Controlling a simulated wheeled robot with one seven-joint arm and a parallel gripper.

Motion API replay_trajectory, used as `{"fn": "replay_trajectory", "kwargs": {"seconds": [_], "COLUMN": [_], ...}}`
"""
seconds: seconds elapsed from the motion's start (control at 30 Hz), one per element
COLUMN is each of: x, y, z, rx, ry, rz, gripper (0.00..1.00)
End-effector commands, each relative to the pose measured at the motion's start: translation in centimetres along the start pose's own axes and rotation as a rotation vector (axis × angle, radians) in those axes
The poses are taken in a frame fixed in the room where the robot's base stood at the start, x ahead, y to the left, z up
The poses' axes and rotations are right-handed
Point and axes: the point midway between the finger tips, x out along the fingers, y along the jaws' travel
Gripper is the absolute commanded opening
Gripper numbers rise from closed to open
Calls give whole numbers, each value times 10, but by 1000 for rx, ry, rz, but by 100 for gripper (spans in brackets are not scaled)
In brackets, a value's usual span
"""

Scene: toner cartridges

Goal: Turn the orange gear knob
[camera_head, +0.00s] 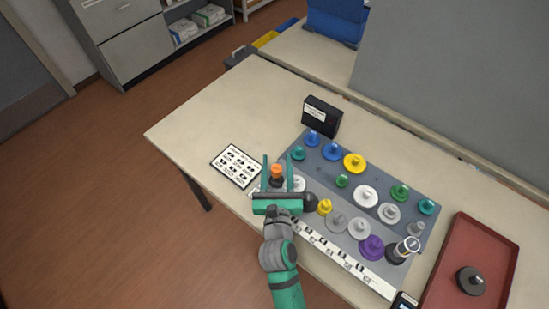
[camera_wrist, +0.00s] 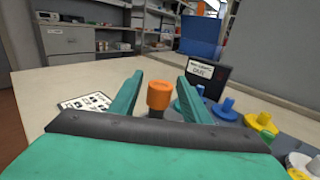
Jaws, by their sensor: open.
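The orange gear knob (camera_head: 277,170) stands upright near the left edge of the grey board (camera_head: 325,172). It has a round orange cap on a darker base. In the wrist view the orange knob (camera_wrist: 159,95) sits between my two green fingers, a little right of the middle of the gap. My gripper (camera_head: 278,160) is open, with one finger on each side of the knob. I see a gap on both sides, wider on the left. The lower part of the knob is partly hidden by my gripper in both views.
Several other coloured knobs, such as a yellow one (camera_head: 355,162) and a purple one (camera_head: 371,247), stand on the board. A black box (camera_head: 322,116) stands behind it. A printed card (camera_head: 236,166) lies to the left. A red tray (camera_head: 500,262) is at the right.

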Motion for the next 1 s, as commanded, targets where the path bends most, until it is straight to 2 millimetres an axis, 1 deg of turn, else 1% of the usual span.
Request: {"fn": "replay_trajectory", "kwargs": {"seconds": [0.03,0.1,0.3,0.5,0.7,1.0], "x": [-9,-22,-55,-77,-85,-85], "y": [-1,-1,2,4,4,4], "z": [-1,-1,-1,-1,0,0], "rx": [-2,-3,-2,-1,-1,1], "ry": [3,4,3,2,1,1], "rz": [-1,0,5,8,10,8], "gripper": [43,43,43,43,43,43]}}
